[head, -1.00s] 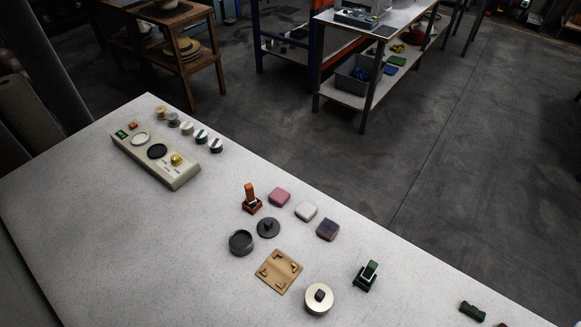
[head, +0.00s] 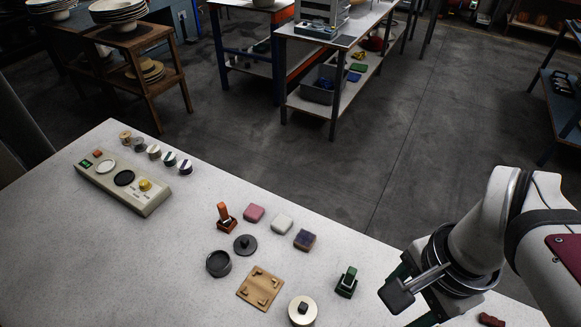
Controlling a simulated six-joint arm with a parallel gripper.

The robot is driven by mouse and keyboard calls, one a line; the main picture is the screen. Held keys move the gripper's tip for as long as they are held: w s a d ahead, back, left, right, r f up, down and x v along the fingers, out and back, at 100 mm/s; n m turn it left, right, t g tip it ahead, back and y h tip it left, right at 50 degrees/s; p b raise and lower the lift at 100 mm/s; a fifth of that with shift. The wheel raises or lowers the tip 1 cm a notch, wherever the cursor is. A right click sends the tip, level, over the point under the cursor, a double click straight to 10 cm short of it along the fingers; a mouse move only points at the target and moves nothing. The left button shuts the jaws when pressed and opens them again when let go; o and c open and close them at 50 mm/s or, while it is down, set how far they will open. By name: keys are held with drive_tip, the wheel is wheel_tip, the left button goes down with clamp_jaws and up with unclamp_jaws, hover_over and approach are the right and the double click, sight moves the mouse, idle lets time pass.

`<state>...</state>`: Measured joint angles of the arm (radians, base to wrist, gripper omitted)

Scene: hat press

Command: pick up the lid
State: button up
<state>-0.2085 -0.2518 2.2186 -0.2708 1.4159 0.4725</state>
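The dark grey round lid (head: 245,244) with a small knob on top lies flat on the pale speckled table. An open dark round pot (head: 218,263) stands just to its lower left, apart from it. My gripper (head: 410,307) is at the lower right, well to the right of the lid and touching neither. A dark finger block shows, but the rest is partly hidden or cut off, so its opening is unclear.
A wooden board (head: 260,288) with corner pieces and a cream round piece with a dark knob (head: 303,309) lie nearby. An orange-handled stamp (head: 226,217), pads and a green-handled stamp (head: 346,283) lie behind and right.

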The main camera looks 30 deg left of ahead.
drive_tip(key=w+a+m, duration=0.2)
drive_tip(key=w+a, duration=0.5)
drive_tip(key=a, duration=0.1)
drive_tip(key=m+h, duration=0.1)
drive_tip(key=m, duration=0.7)
hover_over(246, 241)
wheel_tip(246, 241, down, 10)
wheel_tip(246, 241, down, 14)
drive_tip(key=shift+f, duration=0.1)
clamp_jaws()
